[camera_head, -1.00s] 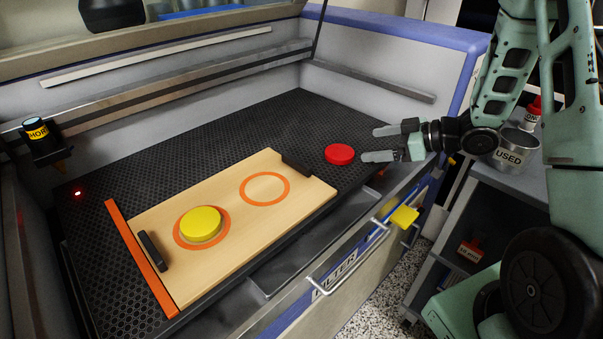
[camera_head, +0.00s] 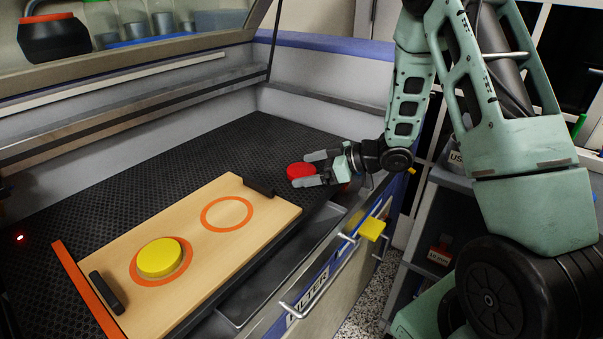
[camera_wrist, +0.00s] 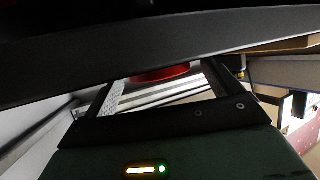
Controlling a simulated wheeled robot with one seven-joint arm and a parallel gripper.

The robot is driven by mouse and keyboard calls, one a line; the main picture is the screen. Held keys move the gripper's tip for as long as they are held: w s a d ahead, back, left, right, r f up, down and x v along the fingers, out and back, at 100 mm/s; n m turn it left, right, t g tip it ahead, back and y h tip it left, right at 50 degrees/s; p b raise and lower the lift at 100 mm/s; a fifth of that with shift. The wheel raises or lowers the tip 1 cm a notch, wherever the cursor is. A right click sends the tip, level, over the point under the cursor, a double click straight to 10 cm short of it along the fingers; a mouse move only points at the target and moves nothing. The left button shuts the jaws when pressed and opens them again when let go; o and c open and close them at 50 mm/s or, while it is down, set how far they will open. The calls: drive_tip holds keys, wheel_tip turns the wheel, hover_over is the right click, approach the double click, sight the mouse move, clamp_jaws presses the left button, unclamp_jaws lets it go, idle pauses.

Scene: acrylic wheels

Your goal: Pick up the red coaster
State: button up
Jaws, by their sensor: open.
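The red coaster (camera_head: 300,170) is a round disc lying flat on the black perforated work surface, just beyond the right end of the wooden board. My gripper (camera_head: 309,169) reaches in from the right, low over the surface. Its two fingers are open, one on the far side and one on the near side of the coaster, which lies partly between them. In the wrist view the red coaster (camera_wrist: 165,73) shows between the fingers, its upper part hidden by a dark edge. I cannot tell whether either finger touches it.
The wooden board (camera_head: 205,265) bears a yellow disc (camera_head: 160,258) on one orange ring and an empty orange ring (camera_head: 227,213). A dark block (camera_head: 258,187) sits at the board's far right corner. The black surface (camera_head: 190,155) behind the board is clear.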

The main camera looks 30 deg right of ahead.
drive_tip(key=c, duration=1.1)
